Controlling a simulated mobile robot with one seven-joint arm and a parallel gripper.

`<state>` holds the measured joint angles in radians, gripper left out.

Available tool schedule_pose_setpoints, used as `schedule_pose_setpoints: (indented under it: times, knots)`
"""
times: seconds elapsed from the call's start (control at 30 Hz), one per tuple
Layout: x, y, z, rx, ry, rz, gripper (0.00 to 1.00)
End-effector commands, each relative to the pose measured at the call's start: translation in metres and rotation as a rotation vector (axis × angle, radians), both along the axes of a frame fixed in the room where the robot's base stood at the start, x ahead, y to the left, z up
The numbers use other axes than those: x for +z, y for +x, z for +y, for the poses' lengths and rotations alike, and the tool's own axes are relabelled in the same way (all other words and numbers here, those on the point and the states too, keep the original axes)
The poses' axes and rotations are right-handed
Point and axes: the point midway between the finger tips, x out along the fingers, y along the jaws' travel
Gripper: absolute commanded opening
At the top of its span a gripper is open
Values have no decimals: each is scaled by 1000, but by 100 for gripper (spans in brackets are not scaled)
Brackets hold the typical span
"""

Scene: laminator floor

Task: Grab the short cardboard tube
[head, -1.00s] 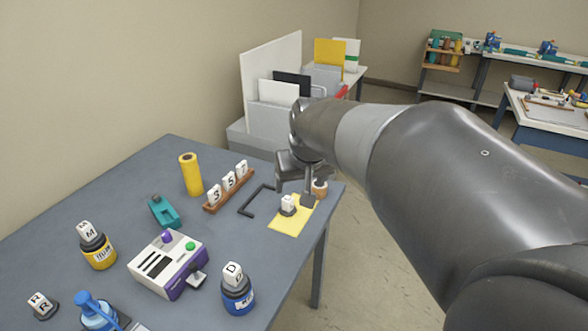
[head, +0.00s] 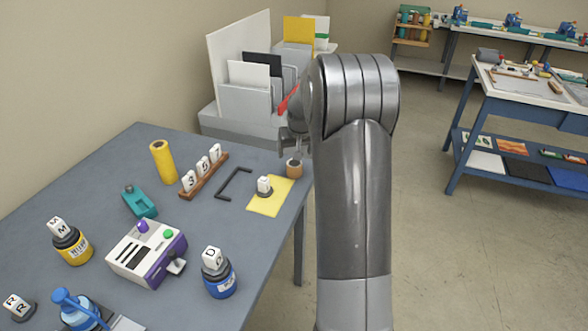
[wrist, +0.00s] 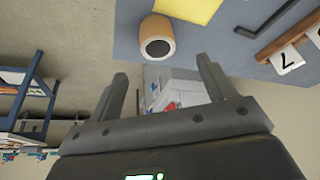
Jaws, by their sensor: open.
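The short cardboard tube (head: 294,170) is tan with a dark hollow and stands at the right edge of the grey-blue table, beside a yellow sheet. In the wrist view the tube (wrist: 158,36) lies ahead of my gripper (wrist: 162,68), whose two fingers are wide apart and empty. The tube shows above the gap between the fingertips, apart from both. In the head view my gripper (head: 297,152) is just behind and above the tube, partly hidden by my arm.
The yellow sheet (head: 283,193) with a white-topped stamp (head: 264,187) lies close to the tube. Grey file holders (head: 247,108) stand behind the table.

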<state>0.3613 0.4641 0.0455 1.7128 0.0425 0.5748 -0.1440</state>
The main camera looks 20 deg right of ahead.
Motion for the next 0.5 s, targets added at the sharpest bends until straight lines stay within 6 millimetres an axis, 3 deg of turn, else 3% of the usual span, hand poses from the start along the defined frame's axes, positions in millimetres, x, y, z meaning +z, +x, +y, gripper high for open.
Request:
schedule_pose_setpoints:
  times: [0.23, 0.5]
  knots:
    - [-36, 14, -3, 1, 0, 2, 76]
    - [-56, 20, -6, 1, 0, 2, 76]
